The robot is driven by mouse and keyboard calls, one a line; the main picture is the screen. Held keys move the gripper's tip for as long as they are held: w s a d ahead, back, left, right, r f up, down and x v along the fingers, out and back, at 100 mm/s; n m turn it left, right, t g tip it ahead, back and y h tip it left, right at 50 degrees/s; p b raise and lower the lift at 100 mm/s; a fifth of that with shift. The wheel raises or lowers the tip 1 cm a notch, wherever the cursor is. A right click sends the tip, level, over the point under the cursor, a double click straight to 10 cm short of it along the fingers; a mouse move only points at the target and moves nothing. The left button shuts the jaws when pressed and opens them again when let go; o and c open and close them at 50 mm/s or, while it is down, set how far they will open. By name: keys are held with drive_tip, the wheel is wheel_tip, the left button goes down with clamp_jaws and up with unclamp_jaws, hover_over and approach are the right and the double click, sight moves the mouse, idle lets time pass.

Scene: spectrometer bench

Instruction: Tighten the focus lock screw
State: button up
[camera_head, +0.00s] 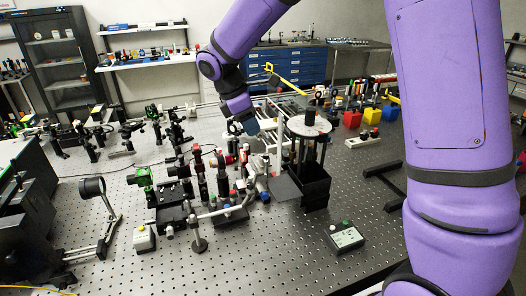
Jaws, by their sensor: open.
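My gripper (250,127) is at the end of my purple arm, above the middle of the bench. It is small here and its fingers are hard to make out; it is open, and I see nothing held in it. Below and left of it stands a cluster of optical mounts (201,178) with red, black and green parts. A round-topped black stand (309,126) is to its right. I cannot pick out the focus lock screw; it is too small or hidden among the parts.
The perforated bench top (285,255) is clear at the front. A control box (346,237) lies at the front right, and a small button box (144,238) at the front left. A lens on an arm (92,187) stands left. Red and blue blocks (352,118) are behind.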

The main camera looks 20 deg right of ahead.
sight(265, 154)
drive_tip(key=x, duration=1.1)
drive_tip(key=shift+w, duration=0.1)
clamp_jaws()
